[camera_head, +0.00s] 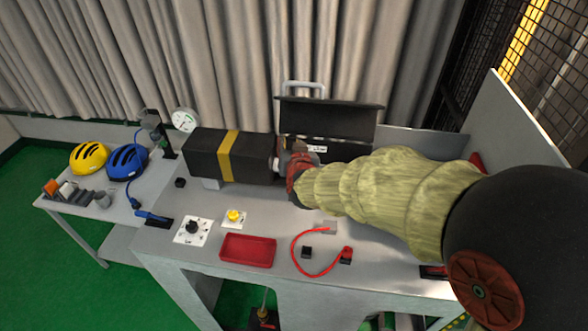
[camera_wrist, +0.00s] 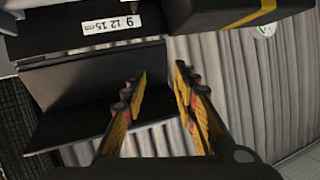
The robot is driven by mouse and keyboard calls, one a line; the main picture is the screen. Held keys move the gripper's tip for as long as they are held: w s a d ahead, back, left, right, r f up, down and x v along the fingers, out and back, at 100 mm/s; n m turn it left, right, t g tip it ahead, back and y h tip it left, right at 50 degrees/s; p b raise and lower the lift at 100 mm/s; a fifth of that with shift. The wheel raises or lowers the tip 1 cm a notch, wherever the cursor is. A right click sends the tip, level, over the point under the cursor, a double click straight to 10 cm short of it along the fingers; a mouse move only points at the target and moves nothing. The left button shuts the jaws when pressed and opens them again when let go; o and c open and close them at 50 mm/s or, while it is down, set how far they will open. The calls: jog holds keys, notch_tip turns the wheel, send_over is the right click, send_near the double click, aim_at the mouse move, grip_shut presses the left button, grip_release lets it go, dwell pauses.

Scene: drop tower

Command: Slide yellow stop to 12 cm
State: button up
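A white scale label marked 9, 12, 15 cm (camera_wrist: 111,24) sits on a dark surface in the upper left of the wrist view. It shows small in the head view (camera_head: 316,149), just beyond my gripper (camera_head: 299,172). I cannot make out a yellow stop on the scale; it may be hidden. In the wrist view my gripper (camera_wrist: 160,76) has its two orange-and-black fingers apart, with only curtain and part of a dark panel visible between them. It appears empty and lies below and right of the label.
A black box with a yellow band (camera_head: 230,156) stands left of my gripper. An open black case (camera_head: 330,118) is behind. On the bench are a yellow knob (camera_head: 234,216), a black knob (camera_head: 193,228), a red tray (camera_head: 249,249) and a red cable (camera_head: 309,273). Helmets (camera_head: 88,157) lie left.

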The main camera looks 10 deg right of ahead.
jog(key=w+f+t+h+b, duration=0.1)
jog(key=f, duration=0.4)
jog(key=w+f+m+t+h+b, duration=0.1)
jog(key=f+h+b, duration=0.1)
jog(key=f, duration=0.3)
jog(key=w+f+t+h+b, duration=0.1)
jog(key=f+h+b, duration=0.1)
jog(key=f, duration=0.3)
jog(key=shift+w+a, duration=0.15)
jog(key=shift+w, duration=0.1)
jog(key=shift+w+d+f+m, duration=0.25)
jog(key=shift+w+d+m, duration=0.05)
jog(key=p+x, duration=0.1)
jog(key=x, duration=0.5)
jog(key=shift+w+d+r, duration=0.15)
jog(key=shift+w, duration=0.25)
jog(key=shift+c, duration=1.3)
jog(key=c, duration=0.4)
grip_shut()
